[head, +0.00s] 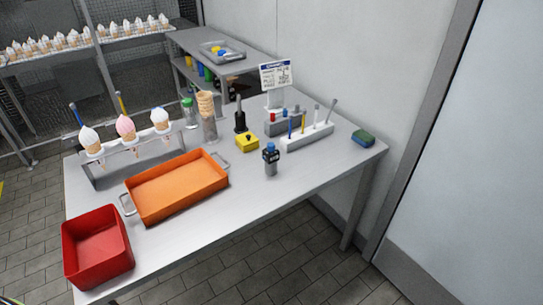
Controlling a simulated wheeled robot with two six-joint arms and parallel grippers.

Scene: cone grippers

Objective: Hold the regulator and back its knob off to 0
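The regulator (271,169) appears to be the small upright device near the right front edge of the steel table. It has a grey lower body, a dark middle with small pale markings, and a blue knob (270,147) on top. The markings are too small to read, so the knob's setting cannot be told. Nothing touches the regulator. Neither of my grippers is in view.
An orange tray (222,181) with handles lies left of the regulator, with a red bin (126,262) at the front left corner. A cone stand (107,177) is back left.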

